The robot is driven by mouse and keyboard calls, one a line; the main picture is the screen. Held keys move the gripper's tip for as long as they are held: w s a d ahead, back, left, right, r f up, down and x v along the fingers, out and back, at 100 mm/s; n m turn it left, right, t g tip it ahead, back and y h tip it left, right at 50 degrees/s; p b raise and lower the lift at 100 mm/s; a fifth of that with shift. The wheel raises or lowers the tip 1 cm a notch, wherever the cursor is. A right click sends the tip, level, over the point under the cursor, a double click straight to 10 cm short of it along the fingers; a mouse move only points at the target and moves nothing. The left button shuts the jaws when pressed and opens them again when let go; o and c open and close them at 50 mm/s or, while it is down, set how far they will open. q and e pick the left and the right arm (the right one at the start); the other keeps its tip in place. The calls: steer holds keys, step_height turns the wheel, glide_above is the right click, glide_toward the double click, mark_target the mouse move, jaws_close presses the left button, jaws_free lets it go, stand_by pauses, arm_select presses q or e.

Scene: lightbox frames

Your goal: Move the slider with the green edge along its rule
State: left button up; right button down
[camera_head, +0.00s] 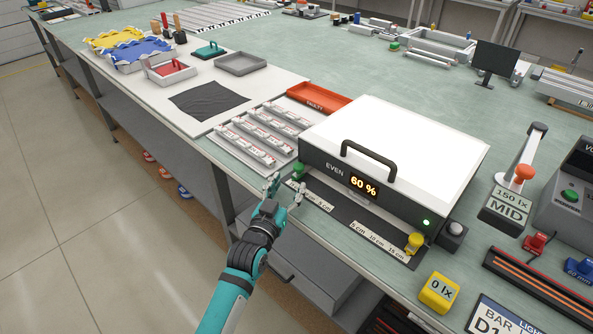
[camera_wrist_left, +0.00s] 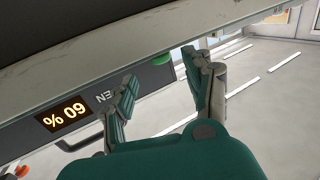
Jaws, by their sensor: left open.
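A small green-topped piece (camera_head: 298,170) stands at the left end of the dark rule strip (camera_head: 345,212), by the front of the white lightbox (camera_head: 400,135). The strip bears centimetre labels; a yellow knob (camera_head: 414,241) is near its right end. My left gripper (camera_head: 286,185) is open and empty at the table's front edge, close to the green piece. In the left wrist view the green piece (camera_wrist_left: 163,60) shows beyond and between the open fingertips (camera_wrist_left: 163,72), apart from them as far as I can tell. Its lower part is hidden. My right gripper is out of view.
The lightbox has a black handle (camera_head: 368,155) and a display (camera_head: 363,187) reading 60 %. A rack of small parts (camera_head: 258,138) and a red-orange tray (camera_head: 318,98) are left of it. A yellow 0 lx block (camera_head: 438,292) is at the right front.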

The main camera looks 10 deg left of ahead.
mark_target(297, 171)
arm_select(q)
steer(key=w, duration=0.4)
steer(key=w+d, duration=0.1)
steer(key=w, duration=0.1)
steer(key=shift+w, duration=0.15)
jaws_close()
